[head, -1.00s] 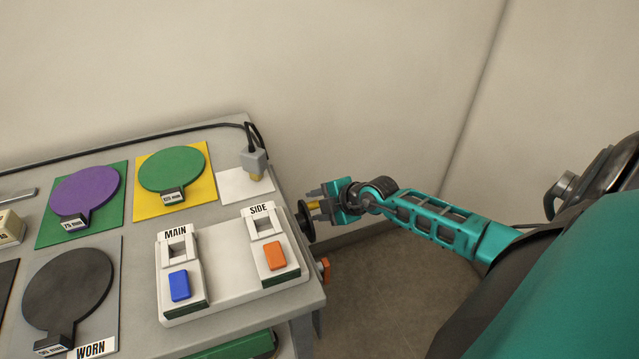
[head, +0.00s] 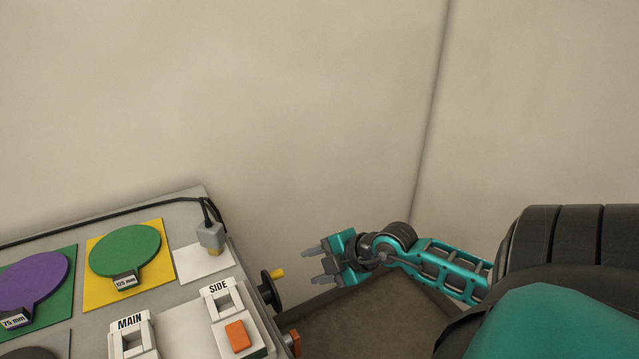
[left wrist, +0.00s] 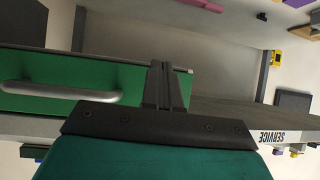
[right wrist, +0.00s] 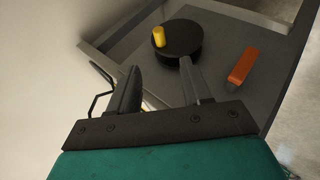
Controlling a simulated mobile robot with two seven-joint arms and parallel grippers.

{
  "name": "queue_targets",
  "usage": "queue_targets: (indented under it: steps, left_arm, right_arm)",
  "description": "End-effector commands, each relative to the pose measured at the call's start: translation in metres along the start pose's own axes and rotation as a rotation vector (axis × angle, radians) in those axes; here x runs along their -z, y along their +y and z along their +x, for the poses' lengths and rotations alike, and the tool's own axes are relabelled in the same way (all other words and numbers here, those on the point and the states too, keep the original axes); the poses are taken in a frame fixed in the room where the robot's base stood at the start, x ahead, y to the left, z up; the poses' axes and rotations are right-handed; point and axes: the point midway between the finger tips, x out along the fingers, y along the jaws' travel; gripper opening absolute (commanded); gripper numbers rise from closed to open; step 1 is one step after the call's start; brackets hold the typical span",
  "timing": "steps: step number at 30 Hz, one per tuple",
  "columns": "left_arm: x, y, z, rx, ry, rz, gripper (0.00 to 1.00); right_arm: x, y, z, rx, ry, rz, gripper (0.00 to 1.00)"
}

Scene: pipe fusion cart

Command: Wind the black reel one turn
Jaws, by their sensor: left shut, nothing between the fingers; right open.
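The black reel (head: 270,290) is mounted on the right side of the cart, with a yellow handle (head: 278,273) sticking out from it. In the right wrist view the reel (right wrist: 181,40) shows as a black disc, with the yellow handle (right wrist: 158,36) near its upper left rim. My right gripper (head: 318,264) is open and empty, to the right of the reel and apart from the handle. In the right wrist view its fingers (right wrist: 163,88) point toward the reel. My left gripper (left wrist: 167,66) is shut and empty in front of a green drawer.
The cart top holds a MAIN and SIDE switch panel and a grey plug (head: 210,236). The drawer has a grey handle (left wrist: 60,92). A wall stands behind.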

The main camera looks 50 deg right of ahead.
Motion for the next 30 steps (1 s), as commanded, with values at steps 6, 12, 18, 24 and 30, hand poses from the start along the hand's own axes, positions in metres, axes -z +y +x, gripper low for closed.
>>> queue_targets:
  steps: [6, 12, 18, 24, 30]
  left_arm:
    - [0.000, 0.000, 0.000, 0.000, 0.000, 0.000, 0.00]
    - [0.000, 0.000, 0.000, -0.001, 0.001, 0.000, 0.00]
    - [-0.007, 0.001, 0.006, -0.002, 0.000, 0.000, 0.00]
    - [-0.019, 0.004, 0.017, -0.009, -0.003, -0.003, 0.00]
    - [-0.024, 0.009, 0.027, -0.020, 0.010, -0.005, 0.00]
  right_arm:
    - [0.000, 0.000, -0.005, 0.000, 0.000, -0.001, 0.49]
    - [0.000, 0.000, -0.005, 0.000, 0.000, -0.001, 0.49]
    - [0.000, -0.001, 0.017, 0.049, 0.019, 0.028, 0.49]
    - [0.003, 0.001, 0.061, 0.192, 0.058, 0.092, 0.49]
    - [0.006, 0.011, 0.091, 0.352, 0.079, 0.143, 0.49]
